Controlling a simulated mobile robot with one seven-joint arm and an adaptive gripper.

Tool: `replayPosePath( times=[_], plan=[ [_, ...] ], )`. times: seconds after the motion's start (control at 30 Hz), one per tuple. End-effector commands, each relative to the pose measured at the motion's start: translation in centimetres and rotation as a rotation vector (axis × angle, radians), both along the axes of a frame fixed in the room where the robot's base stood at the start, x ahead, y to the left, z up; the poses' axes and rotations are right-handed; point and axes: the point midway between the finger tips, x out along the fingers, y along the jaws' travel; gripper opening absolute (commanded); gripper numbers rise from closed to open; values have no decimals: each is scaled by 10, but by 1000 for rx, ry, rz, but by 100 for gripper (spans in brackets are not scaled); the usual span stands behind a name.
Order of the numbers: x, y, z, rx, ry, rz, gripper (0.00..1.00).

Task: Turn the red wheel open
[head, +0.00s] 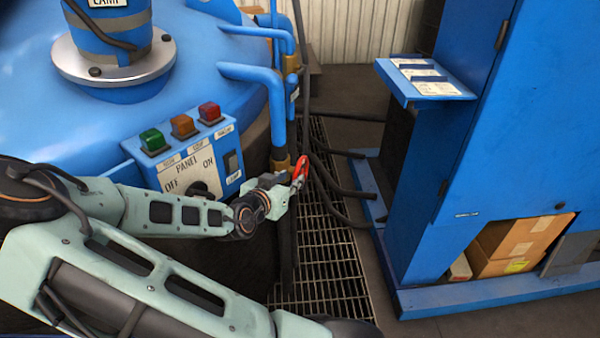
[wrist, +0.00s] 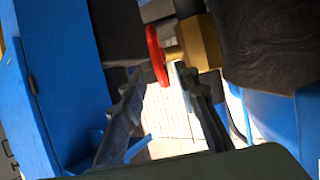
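The red wheel (head: 300,171) sits on a brass valve at the lower end of a blue pipe, right of the panel. In the wrist view the wheel (wrist: 155,54) shows nearly edge-on, joined to the brass valve body (wrist: 198,45). My gripper (head: 287,184) is right at the wheel in the head view. In the wrist view my gripper (wrist: 160,74) has its two fingers spread apart. The lower edge of the wheel lies between the fingertips or just beyond them; I cannot tell whether they touch it.
A control panel (head: 190,165) with green, orange and red lamps is on the blue furnace (head: 60,130), close behind my arm. Dark hoses (head: 335,190) hang right of the valve over a floor grate (head: 320,265). A blue cabinet (head: 480,150) stands at right.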

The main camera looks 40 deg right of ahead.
Motion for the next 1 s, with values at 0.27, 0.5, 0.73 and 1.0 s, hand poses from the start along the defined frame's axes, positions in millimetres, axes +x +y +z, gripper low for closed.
replayPosePath(
  times=[0.27, 0.5, 0.73, 1.0],
  plan=[
    [20, -36, -20, 1, 0, -4, 29],
    [36, -60, -31, 2, 1, -2, 29],
    [42, -68, -34, 2, 0, 0, 29],
    [42, -69, -34, 3, 1, 0, 28]
  ],
)
